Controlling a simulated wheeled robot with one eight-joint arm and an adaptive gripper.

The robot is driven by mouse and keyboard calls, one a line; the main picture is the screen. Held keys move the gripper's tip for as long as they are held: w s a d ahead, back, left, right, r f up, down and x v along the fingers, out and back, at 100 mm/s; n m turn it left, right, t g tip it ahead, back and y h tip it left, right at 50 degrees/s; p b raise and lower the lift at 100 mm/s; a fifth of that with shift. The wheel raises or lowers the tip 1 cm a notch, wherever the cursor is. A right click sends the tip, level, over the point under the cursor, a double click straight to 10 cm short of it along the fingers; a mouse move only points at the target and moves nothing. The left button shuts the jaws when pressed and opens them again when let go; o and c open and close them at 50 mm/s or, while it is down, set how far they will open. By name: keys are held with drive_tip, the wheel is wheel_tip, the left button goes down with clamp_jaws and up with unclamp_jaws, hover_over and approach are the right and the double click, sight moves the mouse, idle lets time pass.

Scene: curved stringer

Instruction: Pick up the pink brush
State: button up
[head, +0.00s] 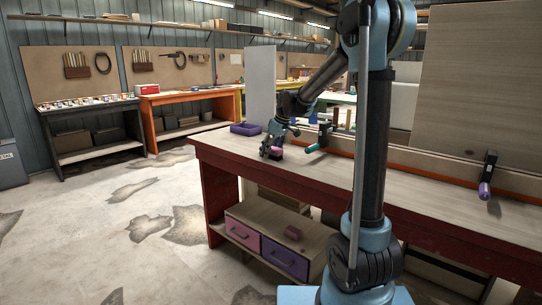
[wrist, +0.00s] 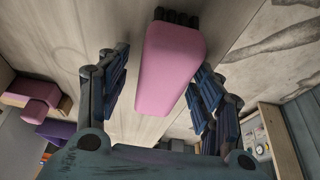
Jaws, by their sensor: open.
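The pink brush (wrist: 170,65) is a pink block with dark bristles at its upper end in the wrist view. It lies between the two blue-grey fingers of my gripper (wrist: 160,72), which is open. A gap shows between the left finger and the brush. The right finger appears close to the brush, and I cannot tell whether it touches. In the head view my gripper (head: 272,148) is low over the workbench, and the brush (head: 277,151) shows as a small pink patch, partly hidden by the fingers.
The workbench (head: 225,147) has a purple tray (head: 245,129) behind my gripper. A clamp with a teal handle (head: 313,148) stands to the right, and a purple-handled clamp (head: 485,188) farther right.

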drive_tip(key=shift+c, duration=0.2)
drive_tip(key=c, duration=1.3)
wheel_tip(320, 180, up, 10)
drive_tip(key=shift+r, duration=0.2)
